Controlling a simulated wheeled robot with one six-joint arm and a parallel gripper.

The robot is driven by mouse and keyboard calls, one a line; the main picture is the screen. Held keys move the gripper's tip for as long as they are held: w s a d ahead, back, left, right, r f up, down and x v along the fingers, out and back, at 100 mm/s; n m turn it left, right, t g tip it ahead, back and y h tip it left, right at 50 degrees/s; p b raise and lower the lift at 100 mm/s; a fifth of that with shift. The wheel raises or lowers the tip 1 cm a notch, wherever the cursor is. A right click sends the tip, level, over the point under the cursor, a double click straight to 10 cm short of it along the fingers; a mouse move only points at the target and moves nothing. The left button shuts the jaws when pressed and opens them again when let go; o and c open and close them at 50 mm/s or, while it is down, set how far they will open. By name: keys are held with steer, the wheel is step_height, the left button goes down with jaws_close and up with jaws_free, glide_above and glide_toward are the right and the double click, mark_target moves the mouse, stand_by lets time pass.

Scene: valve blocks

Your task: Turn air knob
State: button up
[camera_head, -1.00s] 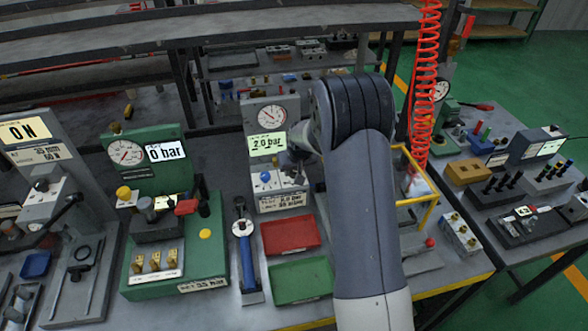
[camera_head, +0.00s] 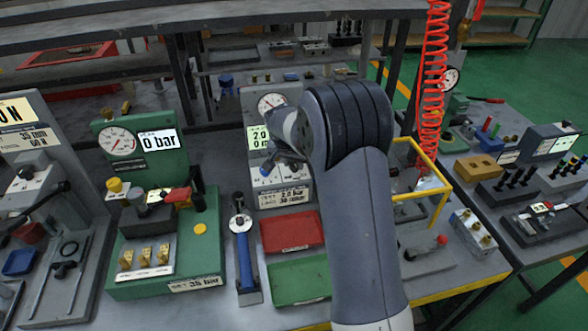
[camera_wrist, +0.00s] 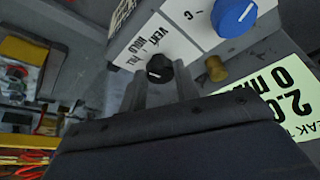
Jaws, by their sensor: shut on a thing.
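A black knob (camera_wrist: 159,68) with a white pointer line sits on a white plate lettered VENT, HOLD and a partly hidden third word. In the wrist view my gripper (camera_wrist: 160,84) has one finger on each side of this knob and is shut on it. A larger blue knob (camera_wrist: 234,17) with a white line sits beside it, apart from the fingers. In the head view my gripper (camera_head: 282,158) is at the grey test panel with the gauge (camera_head: 271,104). My wrist hides the black knob there and part of the pale green display (camera_head: 256,137).
A brass fitting (camera_wrist: 214,66) is close to the fingers. A green station (camera_head: 150,190) reading 0 bar stands left. A blue-handled tool (camera_head: 242,250), a red tray (camera_head: 292,232) and a green tray (camera_head: 300,277) lie in front. A yellow frame (camera_head: 428,180) and red coiled hose (camera_head: 430,90) are right.

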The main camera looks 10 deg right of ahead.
steer(key=shift+a+m+b, duration=0.1)
steer(key=shift+m+b, duration=0.3)
steer(key=shift+m, duration=0.2)
steer(key=o, duration=1)
steer(key=shift+g, duration=0.3)
steer(key=b+v, duration=0.1)
steer(key=v, duration=0.9)
steer(key=shift+s+a+r, duration=0.15)
steer(key=shift+a+r, duration=0.15)
steer(key=shift+r, duration=0.05)
steer(key=shift+f, duration=0.1)
steer(key=x, duration=0.5)
steer(key=p+x, duration=0.1)
steer(key=x, duration=0.4)
steer(key=shift+w+d+f, duration=0.2)
steer(key=shift+d+f, duration=0.1)
